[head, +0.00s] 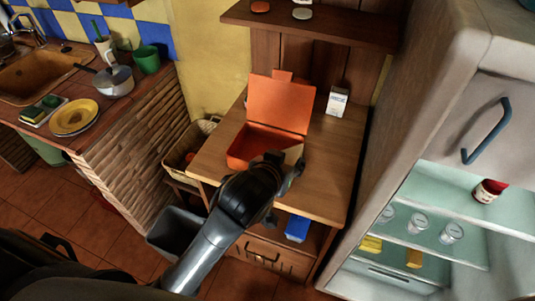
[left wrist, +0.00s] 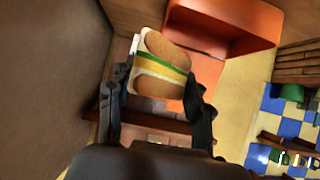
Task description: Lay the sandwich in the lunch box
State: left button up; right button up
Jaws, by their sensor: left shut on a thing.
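The orange lunch box (head: 240,149) stands open on the wooden cabinet top, its lid (head: 281,102) raised at the back. My left gripper (head: 284,165) is at the front right of the box in the head view. It is shut on the sandwich (left wrist: 161,67), which shows bread with green and yellow layers between the fingers (left wrist: 160,88) in the left wrist view. In the head view the gripper hides most of the sandwich. The orange box (left wrist: 218,32) lies beyond the sandwich in the wrist view. My right gripper is not in view.
A small white carton (head: 337,101) stands behind and right of the box. The cabinet top (head: 328,160) is clear on the right. An open fridge (head: 440,190) stands at the right, a basket (head: 184,150) at the left. A shelf (head: 315,24) hangs above.

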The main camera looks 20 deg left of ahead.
pick_arm(q)
jog(key=shift+s+f, duration=0.1)
jog(key=shift+f, duration=0.15)
jog(key=w+a+f, duration=0.2)
jog(key=w+f, duration=0.1)
jog(key=w, duration=0.1)
jog(key=w+a+f+p, duration=0.1)
jog(key=w+a+f, duration=0.1)
jog(key=w+f, duration=0.1)
jog(key=w+a+f+p, duration=0.1)
jog(key=w+a+f, duration=0.1)
jog(key=w+f, duration=0.1)
jog(key=shift+w, duration=0.85)
jog(key=shift+w+a+f, duration=0.1)
jog(key=shift+w+f, duration=0.05)
jog(key=shift+f, duration=0.1)
jog(key=f, duration=0.1)
jog(key=f+p, duration=0.1)
jog(key=f, duration=0.1)
jog(key=shift+w+a, duration=0.1)
jog(key=shift+w, duration=0.1)
jog(key=shift+f, duration=0.35)
